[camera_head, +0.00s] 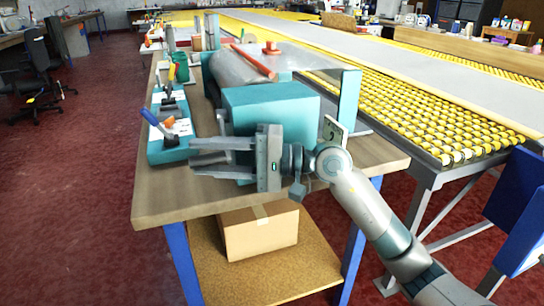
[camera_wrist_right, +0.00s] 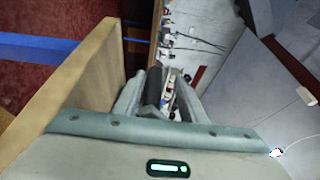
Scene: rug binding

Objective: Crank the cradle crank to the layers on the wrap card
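A teal cradle machine (camera_head: 270,108) stands on the wooden table, with a plastic-wrapped roll (camera_head: 238,66) behind its front box. My right gripper (camera_head: 200,159) is at the front of the box, pointing left. Its fingers are apart, with a dark, bar-like part, apparently the crank handle (camera_head: 209,161), between them. In the right wrist view, a dark cylinder (camera_wrist_right: 154,82) lies between the fingertips; I cannot tell whether both fingers touch it. My left gripper is not in view.
A teal tray (camera_head: 155,152) with blue- and orange-handled tools lies at the table's left edge. A red bar (camera_head: 253,62) lies across the roll. A cardboard box (camera_head: 258,232) is on the lower shelf. A yellow roller conveyor (camera_head: 440,118) runs along the right.

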